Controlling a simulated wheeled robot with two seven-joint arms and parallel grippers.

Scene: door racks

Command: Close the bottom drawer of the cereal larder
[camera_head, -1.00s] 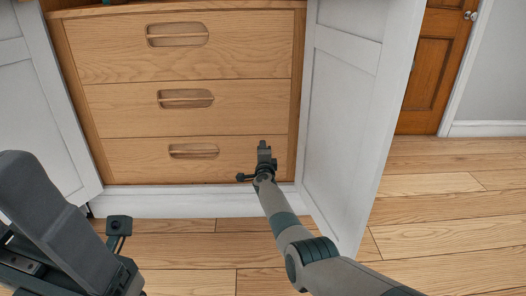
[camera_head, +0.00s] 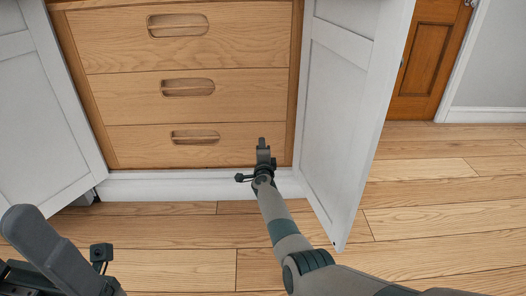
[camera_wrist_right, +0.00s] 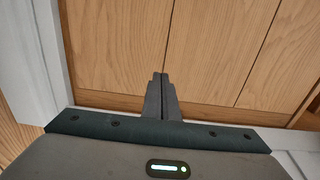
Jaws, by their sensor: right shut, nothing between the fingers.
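The cereal larder has three wooden drawers, one above another, each with a recessed handle. The bottom drawer (camera_head: 150,147) looks flush with the drawers above and with the frame. My right gripper (camera_head: 264,146) is shut and empty, at the right part of the bottom drawer's front. In the right wrist view the shut fingers (camera_wrist_right: 161,82) point at the wooden fronts; I cannot tell whether they touch. My left arm shows at the lower left in the head view; its fingers are not clearly visible.
White doors stand open on the left (camera_head: 50,110) and right (camera_head: 345,100) of the larder. A white plinth (camera_head: 170,186) runs below the drawers. The wooden floor (camera_head: 440,200) in front and to the right is clear. A brown door (camera_head: 425,60) is at the back right.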

